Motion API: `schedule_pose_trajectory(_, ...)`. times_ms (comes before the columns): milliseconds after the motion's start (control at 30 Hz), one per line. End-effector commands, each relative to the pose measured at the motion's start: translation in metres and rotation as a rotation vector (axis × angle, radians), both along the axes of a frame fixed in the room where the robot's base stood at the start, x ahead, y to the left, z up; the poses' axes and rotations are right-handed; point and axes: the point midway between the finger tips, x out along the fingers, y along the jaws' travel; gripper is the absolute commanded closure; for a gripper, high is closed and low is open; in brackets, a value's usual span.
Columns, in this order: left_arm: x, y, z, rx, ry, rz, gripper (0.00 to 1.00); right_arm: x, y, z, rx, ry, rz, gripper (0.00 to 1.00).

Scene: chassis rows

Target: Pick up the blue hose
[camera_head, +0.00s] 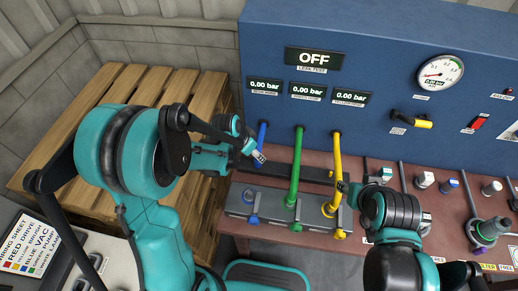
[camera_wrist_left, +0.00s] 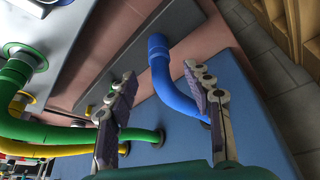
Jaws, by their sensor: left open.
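The blue hose (camera_head: 262,131) comes out of the blue panel at the left of the hose row. My left gripper (camera_head: 258,157) is in front of it and hides its lower part in the head view. In the left wrist view the blue hose (camera_wrist_left: 174,88) bends between the two spread, empty fingers of the left gripper (camera_wrist_left: 160,84). Its collared end points up in that picture, beside the grey block and apart from the sockets that show there. My right gripper (camera_head: 344,187) is near the yellow hose; its jaws are too small to read.
The green hose (camera_head: 297,165) and yellow hose (camera_head: 337,160) run from the panel (camera_head: 400,60) to the grey block (camera_head: 275,208) on the reddish bench (camera_head: 290,235). Wooden pallets (camera_head: 90,95) stand at the left. Several fittings line the bench at the right.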

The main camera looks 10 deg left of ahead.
Motion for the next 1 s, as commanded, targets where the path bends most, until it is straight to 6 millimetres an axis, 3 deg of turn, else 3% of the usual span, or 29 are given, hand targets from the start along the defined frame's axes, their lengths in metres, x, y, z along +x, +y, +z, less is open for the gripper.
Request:
schedule_pose_trajectory(300,0.014,-0.011,-0.045,0.0,0.0,0.001,0.49,0.0,0.0,-0.019,0.0,0.0,0.0,0.6)
schedule_pose_trajectory(633,0.016,-0.013,-0.05,0.0,0.0,0.002,0.49,0.0,0.0,-0.019,0.0,0.0,0.0,0.6)
schedule_pose_trajectory(667,0.016,-0.013,-0.05,0.0,0.0,0.002,0.54,0.0,0.0,-0.019,0.0,0.0,0.0,0.6)
schedule_pose_trajectory(833,0.017,-0.013,-0.05,0.0,0.0,0.002,0.99,0.0,0.0,-0.019,0.0,0.0,0.0,0.6)
schedule_pose_trajectory(1000,0.017,-0.013,-0.05,0.0,0.0,0.002,1.0,0.0,0.0,-0.019,0.0,0.0,0.0,0.6)
